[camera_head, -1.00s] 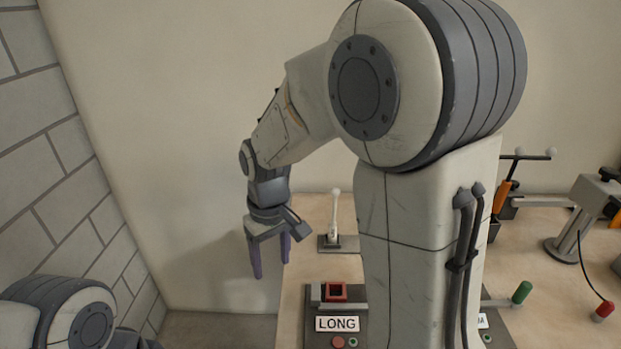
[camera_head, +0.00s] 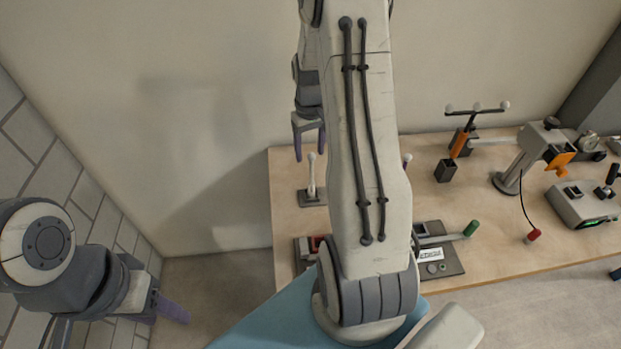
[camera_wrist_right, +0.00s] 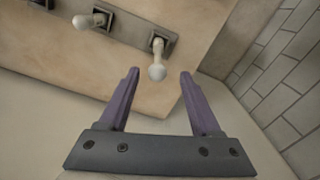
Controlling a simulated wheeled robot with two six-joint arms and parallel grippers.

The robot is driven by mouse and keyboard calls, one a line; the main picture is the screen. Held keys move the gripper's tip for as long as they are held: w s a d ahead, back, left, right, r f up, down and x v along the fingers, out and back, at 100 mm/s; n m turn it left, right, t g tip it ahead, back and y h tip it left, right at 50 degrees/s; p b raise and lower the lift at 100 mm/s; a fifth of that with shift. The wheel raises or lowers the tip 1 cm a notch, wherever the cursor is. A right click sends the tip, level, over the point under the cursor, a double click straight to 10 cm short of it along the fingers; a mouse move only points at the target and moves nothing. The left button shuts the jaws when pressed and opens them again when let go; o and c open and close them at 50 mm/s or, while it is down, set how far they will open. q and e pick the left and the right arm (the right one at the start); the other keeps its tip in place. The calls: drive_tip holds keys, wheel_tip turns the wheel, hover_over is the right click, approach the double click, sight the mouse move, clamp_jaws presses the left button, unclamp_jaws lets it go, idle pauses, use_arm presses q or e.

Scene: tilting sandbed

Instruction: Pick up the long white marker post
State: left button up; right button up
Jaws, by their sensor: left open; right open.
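A white post (camera_head: 312,177) with a rounded top stands upright on a dark base near the table's left back corner. In the right wrist view the same post (camera_wrist_right: 158,60) shows between and beyond the purple fingertips, apart from them. My right gripper (camera_head: 309,152) is open and empty, pointing down by the post's top; the exact gap is unclear. A second white post (camera_wrist_right: 88,22) stands in a similar base; in the head view my right arm mostly hides it. I cannot tell from these views which post is longer. My left gripper (camera_head: 178,315) is open and empty, low at the left.
The wooden table (camera_head: 560,240) carries a panel with a green-handled lever (camera_head: 471,228), a T-shaped stand (camera_head: 477,111), a grey arm-like stand (camera_head: 520,160) and a grey box (camera_head: 585,205). A red panel part shows beside my arm. A brick wall (camera_head: 50,190) is at the left.

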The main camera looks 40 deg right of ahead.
drive_tip(key=p, duration=0.2)
hover_over(311, 181)
drive_tip(key=f, duration=0.4)
drive_tip(key=shift+w+d+f, duration=0.1)
drive_tip(key=shift+w+d, duration=0.05)
drive_tip(key=shift+d, duration=0.05)
drive_tip(key=shift+f, duration=0.55)
clamp_jaws()
idle(0.5)
